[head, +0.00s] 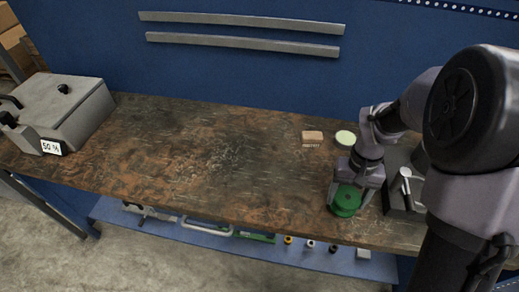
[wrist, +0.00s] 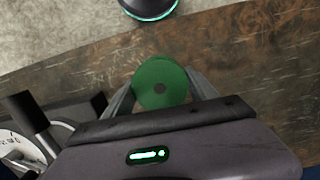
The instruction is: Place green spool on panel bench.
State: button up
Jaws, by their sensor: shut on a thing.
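The green spool (head: 345,203) is at the front right of the wooden bench (head: 220,165), near its front edge. My gripper (head: 352,190) is above it with its fingers down around it, shut on the spool. Whether the spool's underside touches the bench top cannot be told from these views.
A grey box-like device (head: 65,108) stands at the bench's left end. A small brush (head: 312,137) and a pale green round thing (head: 345,138) lie behind my gripper. A grey device with a lever (head: 402,190) stands close on the right. The bench's middle is clear.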

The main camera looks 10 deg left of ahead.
aim_at(236, 170)
jog(key=j+u, duration=0.1)
jog(key=j, duration=0.3)
jog(key=i+j+u, duration=0.1)
jog(key=j, duration=0.25)
jog(key=i+j+u, duration=0.15)
jog(key=j, duration=0.2)
jog(key=i+j+u, duration=0.1)
jog(key=j, duration=0.3)
jog(key=i+j+u, duration=0.1)
jog(key=j, duration=0.25)
